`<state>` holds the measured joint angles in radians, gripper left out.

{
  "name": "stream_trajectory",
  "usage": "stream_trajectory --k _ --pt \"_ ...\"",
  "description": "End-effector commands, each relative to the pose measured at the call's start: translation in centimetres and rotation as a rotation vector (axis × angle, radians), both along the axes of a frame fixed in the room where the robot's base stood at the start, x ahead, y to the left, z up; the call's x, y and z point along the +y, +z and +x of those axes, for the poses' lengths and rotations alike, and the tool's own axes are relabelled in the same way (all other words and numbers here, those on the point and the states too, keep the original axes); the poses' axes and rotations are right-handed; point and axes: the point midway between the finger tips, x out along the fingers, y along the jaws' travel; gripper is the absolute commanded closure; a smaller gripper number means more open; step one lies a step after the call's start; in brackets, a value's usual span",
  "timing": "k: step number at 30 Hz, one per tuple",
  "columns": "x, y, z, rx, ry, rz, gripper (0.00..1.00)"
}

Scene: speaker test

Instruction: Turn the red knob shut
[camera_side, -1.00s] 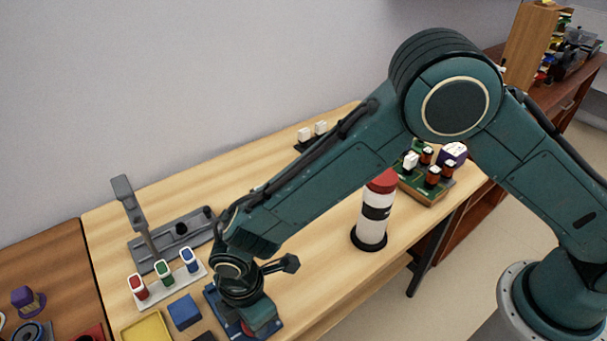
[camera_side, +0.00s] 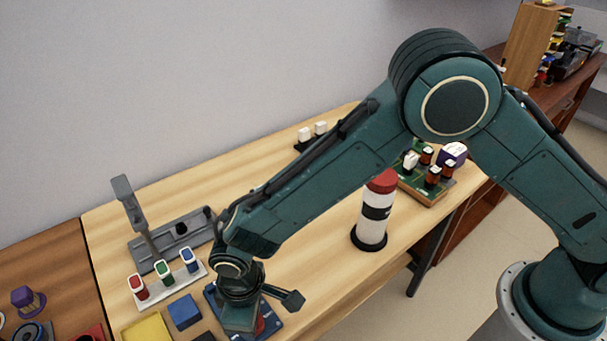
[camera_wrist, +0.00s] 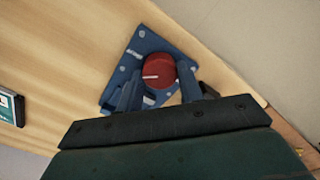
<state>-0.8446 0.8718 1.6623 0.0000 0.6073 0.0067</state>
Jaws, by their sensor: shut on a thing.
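The red knob (camera_wrist: 158,71) sits on a blue base plate (camera_wrist: 119,72) with pale screws at its corners. A white line on the knob's face points left in the wrist view. My gripper (camera_wrist: 160,82) has one finger on each side of the knob and is shut on it. In the side view my gripper (camera_side: 243,318) is low over the blue plate (camera_side: 275,325) near the table's front edge. Only a sliver of the red knob (camera_side: 261,323) shows there; my wrist hides the rest.
A blue block (camera_side: 184,311), a yellow tray (camera_side: 147,329) and a rack with red, green and blue-topped pieces (camera_side: 165,281) stand left of my gripper. A grey stand (camera_side: 140,222) is behind. A white, red-topped cylinder (camera_side: 373,215) and a green circuit board (camera_side: 421,185) are to the right.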

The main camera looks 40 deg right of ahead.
Motion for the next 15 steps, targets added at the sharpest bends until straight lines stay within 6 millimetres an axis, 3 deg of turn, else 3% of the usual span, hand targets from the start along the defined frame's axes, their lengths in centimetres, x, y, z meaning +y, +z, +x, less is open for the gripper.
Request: stream_trajectory --k 15 --pt "-0.07 0.07 -0.03 0.002 -0.054 -0.002 0.86"
